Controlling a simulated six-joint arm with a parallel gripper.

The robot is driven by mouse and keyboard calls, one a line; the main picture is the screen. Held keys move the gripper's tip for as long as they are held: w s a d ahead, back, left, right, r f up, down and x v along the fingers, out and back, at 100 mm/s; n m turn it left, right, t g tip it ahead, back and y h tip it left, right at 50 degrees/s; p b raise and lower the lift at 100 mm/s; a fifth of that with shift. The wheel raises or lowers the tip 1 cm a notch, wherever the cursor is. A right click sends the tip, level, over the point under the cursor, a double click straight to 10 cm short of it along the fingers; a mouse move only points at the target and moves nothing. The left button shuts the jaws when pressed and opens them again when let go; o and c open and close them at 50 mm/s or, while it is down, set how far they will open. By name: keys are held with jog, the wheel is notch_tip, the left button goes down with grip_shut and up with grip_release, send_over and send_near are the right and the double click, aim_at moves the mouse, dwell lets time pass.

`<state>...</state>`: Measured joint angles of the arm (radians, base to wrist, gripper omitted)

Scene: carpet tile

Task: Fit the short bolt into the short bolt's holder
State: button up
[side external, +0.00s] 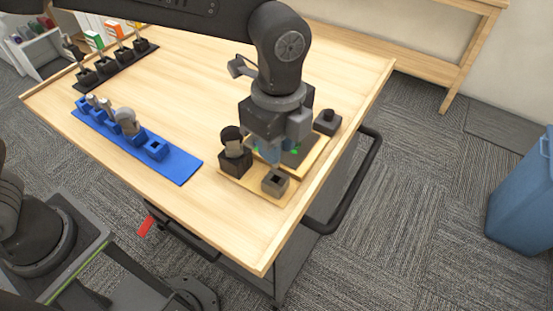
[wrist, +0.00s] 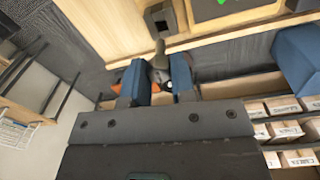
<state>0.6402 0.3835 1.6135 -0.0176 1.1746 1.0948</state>
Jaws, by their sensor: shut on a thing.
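My gripper (side external: 272,153) hangs over the wooden board at the table's near right corner. In the wrist view its blue fingers (wrist: 158,80) are shut on a grey-olive bolt (wrist: 158,56), which seems to be the short bolt. Its shaft points toward a dark square holder (wrist: 159,18) on the board. In the side view an empty square holder (side external: 275,183) with a dark opening stands just below the gripper, probably the same one. The fingers and wrist mostly hide the bolt there. The gap between bolt and holder is hard to judge.
Beside the gripper stands a dark holder (side external: 235,163) with a thick cylindrical part in it. A dark plate with green marks (side external: 300,152) and another block with a knob (side external: 327,122) lie behind. A blue rack (side external: 180,167) and a black rack (side external: 110,75) stand left; the table middle is clear.

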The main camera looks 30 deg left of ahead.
jog(key=w+a+r+n, duration=0.1)
jog(key=w+a+n, duration=0.15)
jog(key=a, duration=0.75)
jog(key=w+a+r+n, duration=0.1)
jog(key=w+a+n, duration=0.15)
jog(key=a, duration=0.65)
jog(key=w+a+r+n, duration=0.2)
jog(key=a+n, duration=0.2)
jog(key=a, duration=0.6)
jog(key=s+a+n, duration=0.4)
jog(key=s+a, duration=0.2)
jog(key=a, duration=0.5)
jog(key=s+a+n, duration=0.5)
jog(key=s+a, duration=0.2)
jog(key=a, duration=0.5)
jog(key=shift+a+f, duration=0.15)
jog(key=shift+f, duration=0.25)
jog(key=shift+f, duration=2.9)
jog(key=shift+f, duration=1.95)
